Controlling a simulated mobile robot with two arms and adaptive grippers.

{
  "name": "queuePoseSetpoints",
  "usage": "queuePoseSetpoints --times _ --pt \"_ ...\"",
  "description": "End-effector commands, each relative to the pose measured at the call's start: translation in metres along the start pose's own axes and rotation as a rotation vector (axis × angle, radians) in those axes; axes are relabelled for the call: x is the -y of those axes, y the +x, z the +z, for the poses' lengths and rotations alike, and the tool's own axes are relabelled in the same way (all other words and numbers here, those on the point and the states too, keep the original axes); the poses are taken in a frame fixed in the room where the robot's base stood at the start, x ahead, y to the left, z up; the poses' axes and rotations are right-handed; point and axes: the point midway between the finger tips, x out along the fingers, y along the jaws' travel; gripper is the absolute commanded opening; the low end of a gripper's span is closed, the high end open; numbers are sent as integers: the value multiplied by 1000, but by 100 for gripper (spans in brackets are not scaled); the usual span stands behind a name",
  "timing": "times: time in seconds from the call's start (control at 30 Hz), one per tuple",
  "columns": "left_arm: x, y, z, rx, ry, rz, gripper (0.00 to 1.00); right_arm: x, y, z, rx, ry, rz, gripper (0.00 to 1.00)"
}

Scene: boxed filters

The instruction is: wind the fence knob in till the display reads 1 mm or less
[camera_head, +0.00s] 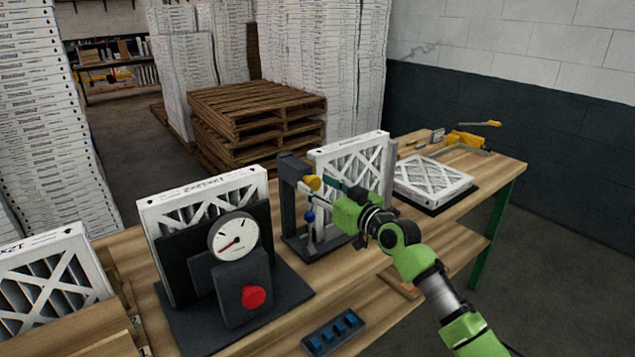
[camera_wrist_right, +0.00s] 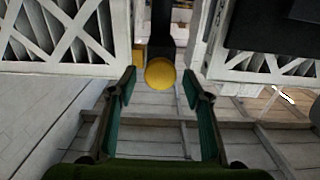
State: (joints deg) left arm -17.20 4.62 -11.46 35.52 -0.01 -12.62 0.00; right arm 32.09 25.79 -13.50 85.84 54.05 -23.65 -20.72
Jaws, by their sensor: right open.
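A yellow ball-shaped knob (camera_head: 313,183) sits on a dark upright frame (camera_head: 288,195) near the bench middle. A blue ball (camera_head: 309,215) is below it. My right gripper (camera_head: 326,196) is open beside the yellow knob. In the right wrist view, the yellow knob (camera_wrist_right: 160,73) lies ahead, centred between the open fingertips (camera_wrist_right: 158,88), with a gap on each side. Further left, a round white dial with a red needle (camera_head: 234,237) stands above a dark box with a red knob (camera_head: 253,296). I cannot read its numbers or tell which knob is the fence knob. My left gripper is out of view.
White-framed filters stand behind the dial (camera_head: 207,193) and behind the dark frame (camera_head: 350,150). Another filter (camera_head: 434,177) lies flat to the right. A tray with blue pieces (camera_head: 334,333) is at the front edge. Pallets (camera_head: 256,115) are behind the bench.

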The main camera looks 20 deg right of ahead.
Motion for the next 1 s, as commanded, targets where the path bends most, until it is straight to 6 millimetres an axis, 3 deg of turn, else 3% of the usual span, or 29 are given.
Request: queuePoseSetpoints --times 0.37,0.5,0.53,1.0 --pt "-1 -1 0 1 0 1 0 0 6 0 -1 0 0 46" --pt "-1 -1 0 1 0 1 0 0 6 0 0 0 0 12" --pt "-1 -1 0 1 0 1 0 0 6 0 0 0 0 9" --pt "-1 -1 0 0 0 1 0 0 6 0 0 85 0 8"
